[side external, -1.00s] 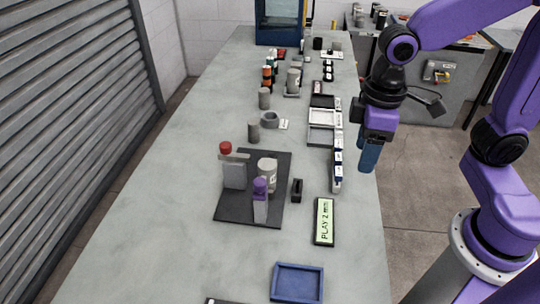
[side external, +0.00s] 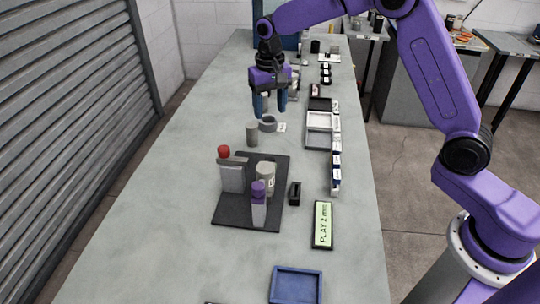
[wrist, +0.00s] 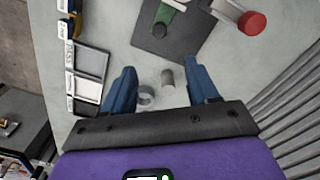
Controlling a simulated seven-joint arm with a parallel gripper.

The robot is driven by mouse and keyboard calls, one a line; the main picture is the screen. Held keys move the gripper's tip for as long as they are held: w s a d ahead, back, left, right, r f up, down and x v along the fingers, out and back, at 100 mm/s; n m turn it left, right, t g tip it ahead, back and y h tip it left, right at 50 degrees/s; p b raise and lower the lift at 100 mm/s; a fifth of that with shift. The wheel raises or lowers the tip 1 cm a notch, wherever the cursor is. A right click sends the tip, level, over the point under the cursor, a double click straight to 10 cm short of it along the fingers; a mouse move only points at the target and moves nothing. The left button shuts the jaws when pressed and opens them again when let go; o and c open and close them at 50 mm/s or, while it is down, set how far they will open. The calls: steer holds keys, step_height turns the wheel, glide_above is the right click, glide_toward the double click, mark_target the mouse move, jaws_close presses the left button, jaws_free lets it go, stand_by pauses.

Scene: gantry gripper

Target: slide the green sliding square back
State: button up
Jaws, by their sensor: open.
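My gripper (side external: 270,104) is open and empty above the table, beyond the dark plate (side external: 234,218). Its two blue fingers also show in the wrist view (wrist: 163,80), pointing towards the plate (wrist: 190,42). A small green piece (wrist: 168,17) shows on the plate in the wrist view, at the top edge and partly cut off. I cannot make out its shape fully, and no green square is clear in the side view. The plate carries a grey block with a red knob (side external: 224,151), a pale cylinder (side external: 265,176) and a post with a purple top (side external: 258,188).
A grey ring (side external: 268,123) and a grey cylinder (side external: 252,134) stand below my gripper. Trays (side external: 320,121) and small labelled blocks line the right side. A small black block (side external: 295,193), a green-lit display (side external: 322,225) and a blue tray (side external: 296,285) lie nearer.

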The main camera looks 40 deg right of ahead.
mark_target(270, 158)
step_height(270, 158, down, 18)
steer(key=shift+w+r, duration=0.1)
steer(key=shift+r, duration=0.15)
stand_by(0.4)
